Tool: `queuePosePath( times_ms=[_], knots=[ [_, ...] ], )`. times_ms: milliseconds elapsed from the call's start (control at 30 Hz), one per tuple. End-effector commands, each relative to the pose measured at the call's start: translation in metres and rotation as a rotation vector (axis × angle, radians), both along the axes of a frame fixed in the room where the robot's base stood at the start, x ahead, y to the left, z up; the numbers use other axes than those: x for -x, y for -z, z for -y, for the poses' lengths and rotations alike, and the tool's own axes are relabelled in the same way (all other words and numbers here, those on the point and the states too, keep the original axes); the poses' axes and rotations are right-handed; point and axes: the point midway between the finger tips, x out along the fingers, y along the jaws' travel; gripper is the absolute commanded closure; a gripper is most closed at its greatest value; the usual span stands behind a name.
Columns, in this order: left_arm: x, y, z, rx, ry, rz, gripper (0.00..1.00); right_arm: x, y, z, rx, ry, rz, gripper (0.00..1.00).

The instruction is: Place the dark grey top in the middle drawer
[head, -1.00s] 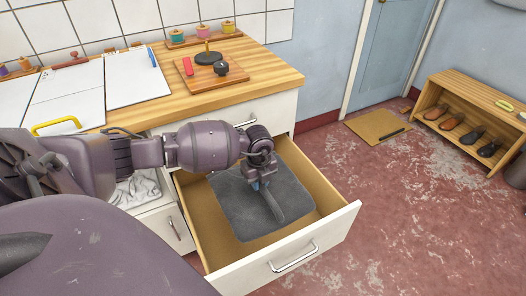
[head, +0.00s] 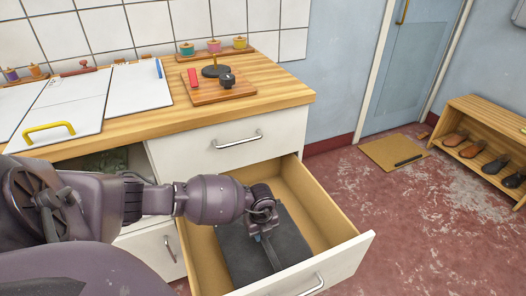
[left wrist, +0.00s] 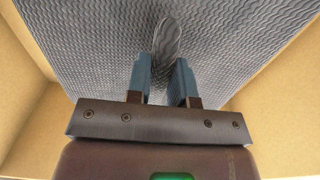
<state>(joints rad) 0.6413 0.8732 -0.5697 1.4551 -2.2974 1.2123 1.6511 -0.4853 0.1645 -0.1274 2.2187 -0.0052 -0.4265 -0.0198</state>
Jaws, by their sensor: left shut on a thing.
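The dark grey top (head: 236,258) lies flat, inside the open drawer (head: 346,262) below a shut drawer (head: 225,146). My left gripper (head: 268,246) reaches down into the drawer and is shut on a raised fold of the top. In the left wrist view the fingers (left wrist: 163,80) pinch this fold, and the textured cloth (left wrist: 90,50) spreads out around it between the tan drawer walls (left wrist: 25,135). Whether the cloth rests fully on the drawer floor is hard to tell. My right gripper is not in view.
The wooden counter (head: 285,98) above holds white boards, a yellow handle (head: 48,131) and a small board (head: 218,89) with knobs. An open compartment (head: 105,163) is left of the drawers.

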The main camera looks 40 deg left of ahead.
Motion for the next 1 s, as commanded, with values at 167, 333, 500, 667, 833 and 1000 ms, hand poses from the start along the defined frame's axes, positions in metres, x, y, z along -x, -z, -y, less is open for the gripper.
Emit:
queuePosePath(
  times_ms=[167,333,500,667,833,1000],
  knots=[
    [0.004,0.037,0.0,0.001,0.0,-0.012,1.0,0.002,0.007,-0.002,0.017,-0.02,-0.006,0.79],
    [0.001,0.039,0.0,0.0,0.0,-0.002,1.0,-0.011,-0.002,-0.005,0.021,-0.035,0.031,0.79],
    [0.0,0.037,0.0,0.0,0.0,0.0,1.0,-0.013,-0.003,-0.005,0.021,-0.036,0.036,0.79],
    [0.001,0.041,0.0,0.0,0.0,-0.002,0.77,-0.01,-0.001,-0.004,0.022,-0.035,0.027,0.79],
    [0.001,0.041,0.0,0.0,0.0,-0.003,0.53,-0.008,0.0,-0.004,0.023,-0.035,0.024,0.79],
    [0.001,0.041,0.0,0.0,0.0,-0.003,0.53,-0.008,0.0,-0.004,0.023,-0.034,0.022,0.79]
  ],
)
